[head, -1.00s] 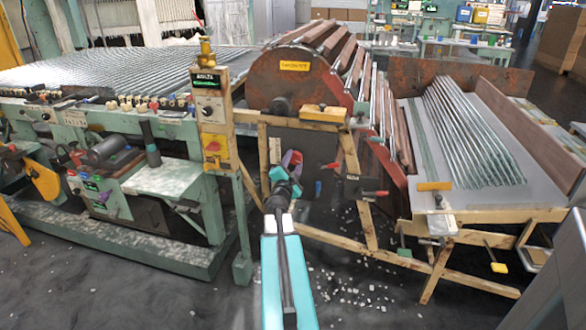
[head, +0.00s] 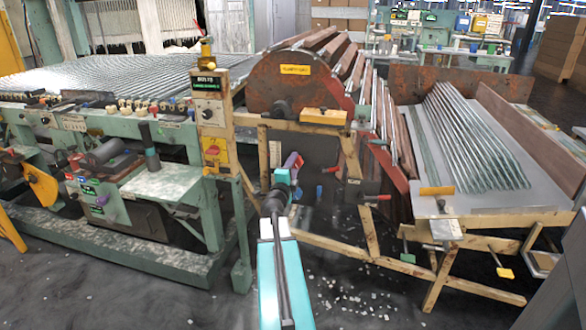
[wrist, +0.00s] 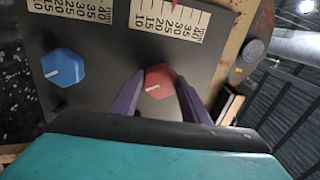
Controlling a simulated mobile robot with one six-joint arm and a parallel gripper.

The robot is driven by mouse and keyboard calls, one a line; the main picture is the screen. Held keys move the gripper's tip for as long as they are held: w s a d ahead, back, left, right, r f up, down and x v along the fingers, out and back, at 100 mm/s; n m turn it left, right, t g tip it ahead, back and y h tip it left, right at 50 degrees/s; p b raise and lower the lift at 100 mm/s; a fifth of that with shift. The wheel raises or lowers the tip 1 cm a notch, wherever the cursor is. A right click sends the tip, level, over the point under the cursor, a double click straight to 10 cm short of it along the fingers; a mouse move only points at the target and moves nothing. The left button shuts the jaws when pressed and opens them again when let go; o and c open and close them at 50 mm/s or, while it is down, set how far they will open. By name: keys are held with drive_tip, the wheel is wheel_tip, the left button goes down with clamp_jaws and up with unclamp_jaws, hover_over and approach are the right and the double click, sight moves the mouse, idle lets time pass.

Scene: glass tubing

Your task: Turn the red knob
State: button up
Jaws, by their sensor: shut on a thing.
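The red knob (wrist: 159,82) is in the wrist view, on a dark panel (wrist: 100,60) below a white printed scale (wrist: 170,18). A white pointer line shows on its face, aimed toward the lower left. My gripper (wrist: 158,84) has its two purple fingers on either side of the knob, shut on it. The fingers and my teal gripper body hide the panel below.
A blue knob (wrist: 62,68) sits left of the red one under its own scale (wrist: 70,8). A round rusty fitting (wrist: 253,50) is at the panel's right. In the head view, a wooden frame (head: 300,125) and a rusty drum (head: 290,82) stand close around my arm.

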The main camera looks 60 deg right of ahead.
drive_tip(key=shift+s+d+r, duration=0.1)
drive_tip(key=shift+d+r, duration=0.15)
drive_tip(key=shift+r, duration=0.05)
drive_tip(key=o, duration=0.9)
drive_tip(key=shift+o, duration=0.8)
drive_tip(key=shift+f, duration=0.1)
drive_tip(key=shift+a+f, duration=0.1)
drive_tip(key=shift+a, duration=0.2)
drive_tip(key=p+v, duration=0.2)
drive_tip(key=v, duration=0.6)
drive_tip(key=shift+a+p, duration=0.2)
drive_tip(key=shift+p, duration=0.1)
